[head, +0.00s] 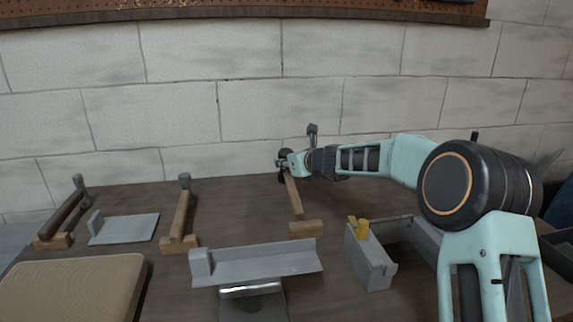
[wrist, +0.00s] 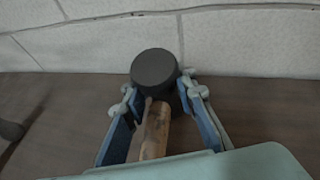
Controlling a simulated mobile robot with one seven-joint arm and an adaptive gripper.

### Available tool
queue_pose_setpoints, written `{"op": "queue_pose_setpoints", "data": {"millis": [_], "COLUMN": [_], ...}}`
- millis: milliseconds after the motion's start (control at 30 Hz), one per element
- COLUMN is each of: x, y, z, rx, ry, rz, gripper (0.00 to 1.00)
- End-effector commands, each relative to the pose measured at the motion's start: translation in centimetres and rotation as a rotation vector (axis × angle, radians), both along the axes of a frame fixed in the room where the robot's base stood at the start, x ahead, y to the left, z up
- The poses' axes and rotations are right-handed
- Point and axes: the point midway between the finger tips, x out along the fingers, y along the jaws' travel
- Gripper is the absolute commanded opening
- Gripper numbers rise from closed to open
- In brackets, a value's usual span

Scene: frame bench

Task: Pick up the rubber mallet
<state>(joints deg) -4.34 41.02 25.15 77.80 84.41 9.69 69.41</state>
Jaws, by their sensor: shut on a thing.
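The rubber mallet has a black cylindrical head (wrist: 155,68) and a wooden handle (head: 293,194). In the head view it is at the back of the bench near the wall, its handle slanting down toward a small wooden block (head: 306,230). My gripper (head: 283,163) reaches in from the right and is shut on the mallet at its head end. In the wrist view the blue-padded fingers of my gripper (wrist: 160,104) stand on either side of the mallet, just by the head. Whether the handle touches the block is unclear.
Two hammers (head: 180,213) (head: 66,213) rest on wooden blocks at left. A grey plate (head: 128,229) lies between them. A grey channel piece (head: 258,265), a grey box (head: 370,265) with a yellow piece (head: 361,228), and a tan slab (head: 75,288) stand nearer. A block wall closes the back.

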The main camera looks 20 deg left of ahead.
Motion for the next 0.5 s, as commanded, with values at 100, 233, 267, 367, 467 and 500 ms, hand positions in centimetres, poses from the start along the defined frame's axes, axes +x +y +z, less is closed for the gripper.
{"op": "queue_pose_setpoints", "data": {"millis": [100, 233, 267, 367, 467, 500], "x": [0.0, 0.1, 0.1, -1.2, -2.8, -3.5], "y": [0.1, 0.0, 0.0, -0.7, -1.4, -1.7], "z": [1.5, 3.1, 3.5, 4.9, 7.1, 7.9], "rx": [0.003, 0.001, 0.002, 0.001, 0.001, 0.000], "ry": [-0.003, -0.004, -0.004, -0.006, -0.007, -0.007], "rz": [0.000, 0.000, -0.001, -0.001, -0.001, 0.000], "gripper": [0.00, 0.00, 0.00, 0.00, 0.00, 0.00]}}
